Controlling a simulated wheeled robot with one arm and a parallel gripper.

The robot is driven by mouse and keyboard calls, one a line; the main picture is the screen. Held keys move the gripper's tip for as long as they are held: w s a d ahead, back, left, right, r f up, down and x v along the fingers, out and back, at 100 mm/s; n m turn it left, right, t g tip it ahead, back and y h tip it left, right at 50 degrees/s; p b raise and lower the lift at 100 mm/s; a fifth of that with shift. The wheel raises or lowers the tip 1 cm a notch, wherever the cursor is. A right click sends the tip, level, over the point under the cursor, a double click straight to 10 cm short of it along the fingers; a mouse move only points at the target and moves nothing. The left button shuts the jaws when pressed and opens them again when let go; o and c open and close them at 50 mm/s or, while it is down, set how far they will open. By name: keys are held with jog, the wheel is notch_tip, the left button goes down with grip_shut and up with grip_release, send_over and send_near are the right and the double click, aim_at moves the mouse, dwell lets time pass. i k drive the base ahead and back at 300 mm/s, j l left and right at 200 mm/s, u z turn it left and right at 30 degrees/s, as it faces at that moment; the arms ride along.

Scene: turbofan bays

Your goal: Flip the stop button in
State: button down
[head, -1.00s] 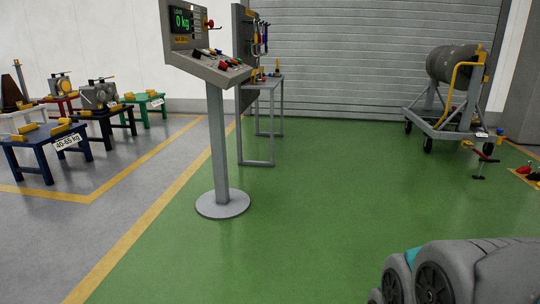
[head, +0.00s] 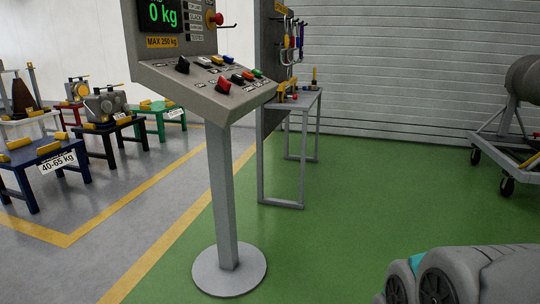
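The control console (head: 200,95) stands on a grey post with a round base, left of centre in the head view. A red round button (head: 214,19), which looks like the stop button, is on the right part of its upright panel, beside the green "0 kg" display (head: 163,14). The panel's top is cut off by the frame. The sloped desk below carries several small switches and buttons in black, red, white, blue and green. I cannot tell the red button's exact position. My gripper is not in view; only a grey part of my own body shows at the bottom right.
A tool board (head: 271,60) and a grey metal table (head: 310,104) stand just behind the console. Small coloured tables (head: 45,152) with parts are at the left. A wheeled engine stand (head: 500,150) is at the right. Green floor (head: 350,220) is clear in front.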

aim_at(218, 18)
jog(key=i+l+u, duration=0.35)
jog(key=i, duration=0.25)
jog(key=i+l+u, duration=0.25)
jog(key=i+u, duration=0.15)
jog(key=i, duration=0.15)
